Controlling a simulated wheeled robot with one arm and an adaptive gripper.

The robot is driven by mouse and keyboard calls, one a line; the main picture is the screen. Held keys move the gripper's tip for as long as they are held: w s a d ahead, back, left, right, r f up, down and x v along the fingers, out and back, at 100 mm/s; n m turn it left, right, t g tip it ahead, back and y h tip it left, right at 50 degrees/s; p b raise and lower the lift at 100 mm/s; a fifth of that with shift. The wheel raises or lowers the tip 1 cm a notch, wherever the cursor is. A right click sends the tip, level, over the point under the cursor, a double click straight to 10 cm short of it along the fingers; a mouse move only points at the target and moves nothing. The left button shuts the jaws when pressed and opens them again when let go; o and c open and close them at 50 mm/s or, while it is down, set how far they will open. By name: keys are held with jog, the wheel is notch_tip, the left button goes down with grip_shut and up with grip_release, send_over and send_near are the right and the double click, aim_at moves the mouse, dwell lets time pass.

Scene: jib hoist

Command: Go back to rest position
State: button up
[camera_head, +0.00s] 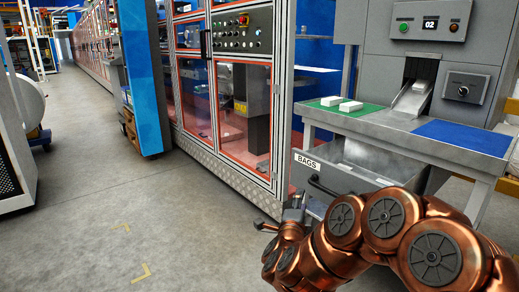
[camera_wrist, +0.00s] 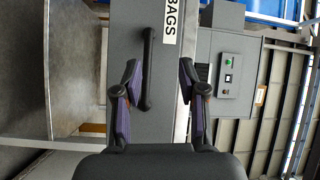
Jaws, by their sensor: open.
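My gripper (camera_head: 294,203) is at the end of my copper arm, low in front of the grey drawer (camera_head: 318,183) marked BAGS. In the wrist view my gripper (camera_wrist: 158,80) is open, with its two dark fingers spread and nothing held. The black drawer handle (camera_wrist: 148,70) appears between the fingers, nearer the left one; I cannot tell how far beyond them it is. The handle also shows in the head view (camera_head: 326,187). The drawer looks pulled out, with pale items (camera_head: 375,178) inside.
The workbench (camera_head: 400,130) above the drawer has a green mat (camera_head: 330,107) with white blocks and a blue mat (camera_head: 465,136). A grey machine (camera_head: 430,50) stands behind it. A glass-doored cabinet (camera_head: 230,100) stands left of the drawer. The floor (camera_head: 100,200) at left is clear.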

jog(key=s+a+r+n+g+y+p, duration=0.2)
jog(key=a+r+n+y+p, duration=0.5)
jog(key=r, duration=0.1)
jog(key=s+a+r+n+g+y+p, duration=0.35)
jog(key=s+r+n+g+p, duration=0.2)
jog(key=s+p, duration=0.3)
jog(key=s+d+r+n+g+h+p, duration=0.1)
jog(key=s+d+r+n+g+p, duration=0.1)
jog(key=s, duration=0.9)
jog(key=s+d+r+n+g+h+p, duration=0.2)
jog(key=s+d+r+g+p, duration=0.3)
jog(key=s, duration=0.7)
jog(key=s+d+r+n+g+h+p, duration=0.1)
jog(key=s+d+r+n+g+p, duration=0.2)
jog(key=s+p, duration=0.5)
jog(key=s+d+r+g, duration=0.1)
jog(key=s+d+r, duration=0.1)
jog(key=s+d, duration=0.1)
jog(key=shift+s+d+n, duration=0.25)
jog(key=shift+s+n, duration=0.1)
jog(key=shift+s, duration=0.2)
jog(key=shift+a+g, duration=0.1)
jog(key=shift+g, duration=0.15)
